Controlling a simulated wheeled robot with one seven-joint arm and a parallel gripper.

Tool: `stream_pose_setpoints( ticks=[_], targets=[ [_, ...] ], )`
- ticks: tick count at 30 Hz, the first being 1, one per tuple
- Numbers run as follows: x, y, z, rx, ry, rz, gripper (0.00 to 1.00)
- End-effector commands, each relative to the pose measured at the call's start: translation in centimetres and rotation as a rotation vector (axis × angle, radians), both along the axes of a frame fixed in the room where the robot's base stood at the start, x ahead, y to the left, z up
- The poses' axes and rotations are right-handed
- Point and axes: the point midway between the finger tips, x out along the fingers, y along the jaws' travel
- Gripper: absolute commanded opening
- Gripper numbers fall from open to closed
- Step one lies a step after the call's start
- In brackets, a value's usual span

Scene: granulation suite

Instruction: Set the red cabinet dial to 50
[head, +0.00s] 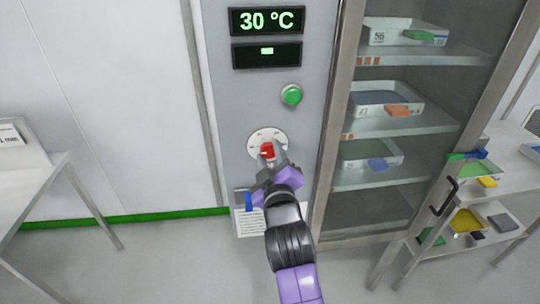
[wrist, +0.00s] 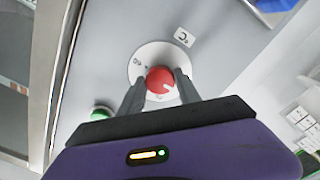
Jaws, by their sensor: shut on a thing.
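The red dial (head: 267,150) sits on a round white scale plate on the grey cabinet panel (head: 225,110) in the head view. It also shows in the wrist view (wrist: 160,80), between the two fingers. My gripper (head: 272,160) is shut on the red dial, with one finger on either side of it; it fills the lower wrist view (wrist: 158,92). The upper display (head: 266,20) reads 30 °C. The scale marks around the dial are too small or too hidden to read.
A green button (head: 291,95) is above and right of the dial. A glass-door cabinet (head: 342,120) with trays on shelves stands at the right. A blue-handled item (head: 248,201) and a paper sheet (head: 249,224) are below the dial. A table (head: 30,185) stands at the left.

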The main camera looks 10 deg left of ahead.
Motion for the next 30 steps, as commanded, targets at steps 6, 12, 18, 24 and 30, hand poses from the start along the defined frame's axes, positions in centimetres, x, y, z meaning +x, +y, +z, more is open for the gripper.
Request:
stream_pose_setpoints(
  ticks=[6, 12, 18, 24, 30],
  targets=[
    [-0.03, 0.04, -0.16, 0.042, 0.011, 0.001, 0.0],
    [0.0, 0.01, -0.29, 0.153, 0.043, 0.0, 0.0],
    [-0.02, 0.01, -0.4, 0.321, 0.091, 0.0, 0.0],
    [-0.04, 0.06, -0.35, 0.506, 0.145, 0.002, 0.0],
    [-0.04, 0.06, -0.4, 0.687, 0.197, 0.002, 0.0]
  ],
)
